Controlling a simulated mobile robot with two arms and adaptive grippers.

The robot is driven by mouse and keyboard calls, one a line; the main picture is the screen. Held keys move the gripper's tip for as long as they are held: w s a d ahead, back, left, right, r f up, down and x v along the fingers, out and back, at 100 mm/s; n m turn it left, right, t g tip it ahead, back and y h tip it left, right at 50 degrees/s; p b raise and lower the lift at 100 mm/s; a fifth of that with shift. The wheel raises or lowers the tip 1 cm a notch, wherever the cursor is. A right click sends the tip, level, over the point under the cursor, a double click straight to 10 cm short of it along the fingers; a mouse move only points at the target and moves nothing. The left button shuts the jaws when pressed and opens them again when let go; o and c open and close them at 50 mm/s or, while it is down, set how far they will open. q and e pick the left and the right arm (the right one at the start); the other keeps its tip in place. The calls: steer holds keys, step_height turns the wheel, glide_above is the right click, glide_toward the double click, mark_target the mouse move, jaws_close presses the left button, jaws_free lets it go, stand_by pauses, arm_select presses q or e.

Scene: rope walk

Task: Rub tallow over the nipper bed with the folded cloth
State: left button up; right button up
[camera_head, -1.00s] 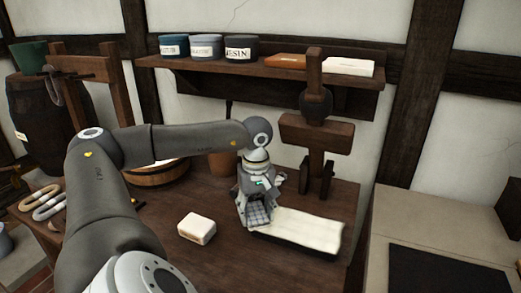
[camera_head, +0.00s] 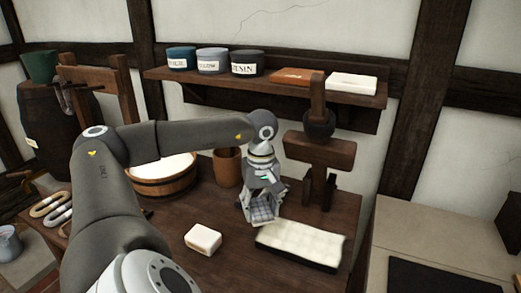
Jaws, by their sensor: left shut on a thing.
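My left gripper (camera_head: 264,204) is shut on a folded grey checked cloth (camera_head: 261,211), which hangs below the fingers. The cloth is just behind and left of a long pale-topped slab with dark sides (camera_head: 300,245) on the bench; I cannot tell whether it touches the bench. A dark wooden stand with a crosspiece and a round dark weight (camera_head: 318,152) rises behind the slab. I cannot tell for sure which of these is the nipper bed. A blue-grey tub (camera_head: 212,62) on the shelf has a label that seems to read tallow. My right gripper is out of view.
A pale block (camera_head: 203,238) lies on the bench (camera_head: 180,221) left of the slab. A wooden tub with white contents (camera_head: 163,181) and a brown cup (camera_head: 227,167) stand behind. The shelf (camera_head: 273,88) overhangs the back. Bare bench lies around the block.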

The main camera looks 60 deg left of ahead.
arm_select(q)
steer(key=shift+r+p, duration=1.2)
steer(key=shift+r, duration=0.3)
steer(key=shift+d+f, duration=0.1)
